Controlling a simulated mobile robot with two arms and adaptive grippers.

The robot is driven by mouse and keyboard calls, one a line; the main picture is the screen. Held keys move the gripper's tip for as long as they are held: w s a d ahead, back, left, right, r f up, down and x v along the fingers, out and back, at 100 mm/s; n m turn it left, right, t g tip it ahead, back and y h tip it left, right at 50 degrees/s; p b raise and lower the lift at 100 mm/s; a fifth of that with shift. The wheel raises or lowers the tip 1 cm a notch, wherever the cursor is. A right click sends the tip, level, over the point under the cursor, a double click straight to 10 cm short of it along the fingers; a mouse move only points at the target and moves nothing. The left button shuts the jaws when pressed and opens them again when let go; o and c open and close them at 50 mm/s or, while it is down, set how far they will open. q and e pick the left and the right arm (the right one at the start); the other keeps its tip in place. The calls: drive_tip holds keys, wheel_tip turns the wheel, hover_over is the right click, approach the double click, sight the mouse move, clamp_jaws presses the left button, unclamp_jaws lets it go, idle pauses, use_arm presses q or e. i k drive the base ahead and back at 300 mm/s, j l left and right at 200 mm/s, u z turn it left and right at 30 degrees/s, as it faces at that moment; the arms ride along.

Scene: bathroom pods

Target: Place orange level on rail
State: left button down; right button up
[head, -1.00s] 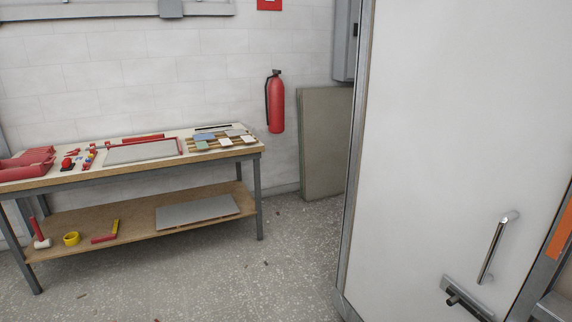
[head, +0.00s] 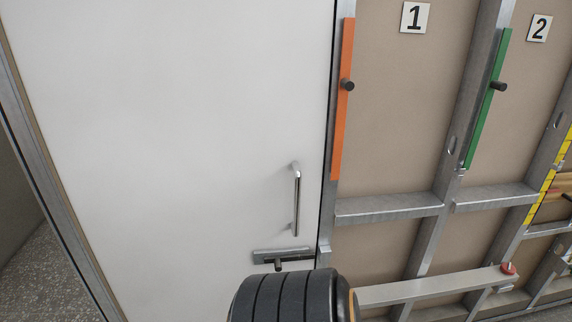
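A long narrow orange bar, which looks like the orange level (head: 342,120), stands upright against a metal stud just right of the white door. A dark peg sticks out at its upper part. A pale horizontal rail (head: 430,287) runs low across the wall frame at the lower right, and a red round piece (head: 508,268) sits near its right part. I cannot tell for sure that this is the task's rail. Neither of my grippers is in view. A black ribbed part, apparently of my arm, covers the bottom middle and hides the rail's left end.
The white door (head: 170,130) with a metal handle (head: 297,200) and a latch (head: 281,256) fills the left. A green bar (head: 485,110) hangs upright on another stud by a dark peg. Number plates 1 (head: 414,17) and 2 (head: 539,28) mark the bays. Some floor shows at far left.

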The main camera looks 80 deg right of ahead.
sight(410, 288)
drive_tip(key=z, duration=1.9)
